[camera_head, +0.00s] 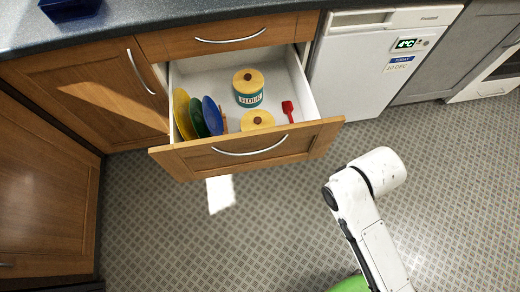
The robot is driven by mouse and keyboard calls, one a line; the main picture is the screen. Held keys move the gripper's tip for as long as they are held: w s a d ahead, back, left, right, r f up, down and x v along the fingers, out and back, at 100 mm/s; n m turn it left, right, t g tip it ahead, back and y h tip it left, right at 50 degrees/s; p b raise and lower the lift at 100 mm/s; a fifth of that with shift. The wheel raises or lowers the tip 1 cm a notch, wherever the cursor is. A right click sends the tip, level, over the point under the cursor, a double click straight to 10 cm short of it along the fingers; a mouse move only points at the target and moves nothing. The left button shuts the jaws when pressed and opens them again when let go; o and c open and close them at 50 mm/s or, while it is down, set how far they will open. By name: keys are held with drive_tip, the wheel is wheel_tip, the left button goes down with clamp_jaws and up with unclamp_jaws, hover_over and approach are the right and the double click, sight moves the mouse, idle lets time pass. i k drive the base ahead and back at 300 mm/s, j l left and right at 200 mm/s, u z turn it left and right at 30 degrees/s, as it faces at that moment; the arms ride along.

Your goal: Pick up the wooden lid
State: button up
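An open drawer (292,135) holds two round, pale wooden lids with dark knobs. One wooden lid (248,78) sits on a teal and white canister (248,98) marked FLOUR. The other wooden lid (257,118) is nearer the drawer front, in front of the canister. The drawer front hides what is under it, so I cannot tell whether it lies loose or on something. My white arm reaches in from the lower right, outside the drawer. My gripper is not visible.
Yellow, green and blue plates (212,115) stand on edge at the drawer's left. A red scoop-like utensil (288,111) lies at its right. A white fridge (372,65) stands right of the drawer. The patterned floor (260,235) in front is clear.

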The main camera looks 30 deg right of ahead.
sight(256, 119)
drive_tip(key=i+j+z, duration=0.2)
drive_tip(key=j+z, duration=0.15)
drive_tip(key=j, duration=0.35)
drive_tip(key=j+z, duration=0.4)
drive_tip(key=j, duration=0.3)
drive_tip(key=j+z, duration=0.35)
drive_tip(key=j, duration=0.45)
drive_tip(key=i, duration=0.05)
